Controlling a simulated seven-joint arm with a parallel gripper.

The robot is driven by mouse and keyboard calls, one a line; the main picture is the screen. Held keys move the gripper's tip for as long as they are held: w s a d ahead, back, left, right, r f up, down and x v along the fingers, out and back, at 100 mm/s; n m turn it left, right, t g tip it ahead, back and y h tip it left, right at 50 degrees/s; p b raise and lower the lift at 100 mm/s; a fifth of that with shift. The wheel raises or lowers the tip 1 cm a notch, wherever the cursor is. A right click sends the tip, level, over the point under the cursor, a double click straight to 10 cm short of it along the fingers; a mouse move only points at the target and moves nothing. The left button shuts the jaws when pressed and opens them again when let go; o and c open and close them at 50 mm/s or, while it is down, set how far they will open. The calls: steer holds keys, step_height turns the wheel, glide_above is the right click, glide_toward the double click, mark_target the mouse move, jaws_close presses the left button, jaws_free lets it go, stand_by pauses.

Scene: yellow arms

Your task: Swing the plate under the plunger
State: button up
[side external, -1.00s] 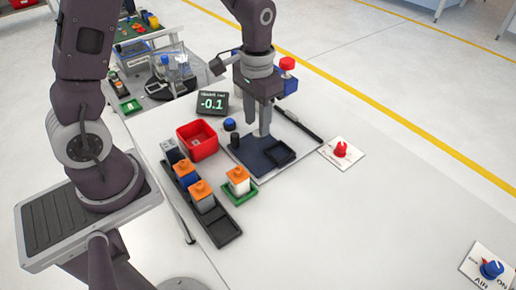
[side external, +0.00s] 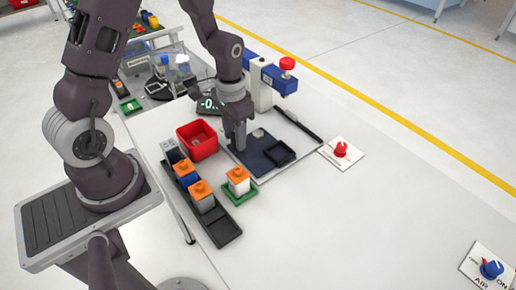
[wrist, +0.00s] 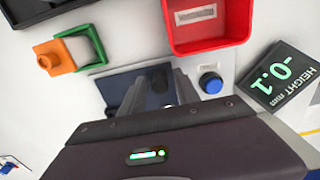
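The dark blue plate (side external: 252,158) lies on a grey base on the table. It has a square recess at its right end, and a dark peg (wrist: 160,78) stands up from its left end. The plunger (side external: 287,64) has a red knob on a blue arm carried by a white post, behind the plate. My gripper (side external: 239,146) points down at the plate's left end and hides the peg in the side view. In the wrist view my gripper's fingers (wrist: 158,95) are apart, with the peg seen between them. I cannot tell whether they touch it.
A red bin (side external: 197,141) and a rack (side external: 222,229) with orange-topped parts stand to the left. Another such part sits in a green tray (side external: 240,194). A blue button (wrist: 211,84) and a height display (wrist: 283,77) reading -0.1 are close by. A red knob (side external: 341,149) is at right.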

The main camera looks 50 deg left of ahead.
steer(key=c, duration=0.7)
steer(key=shift+d, duration=0.1)
steer(key=shift+w+d, duration=0.15)
steer(key=shift+d, duration=0.7)
steer(key=shift+d, duration=0.1)
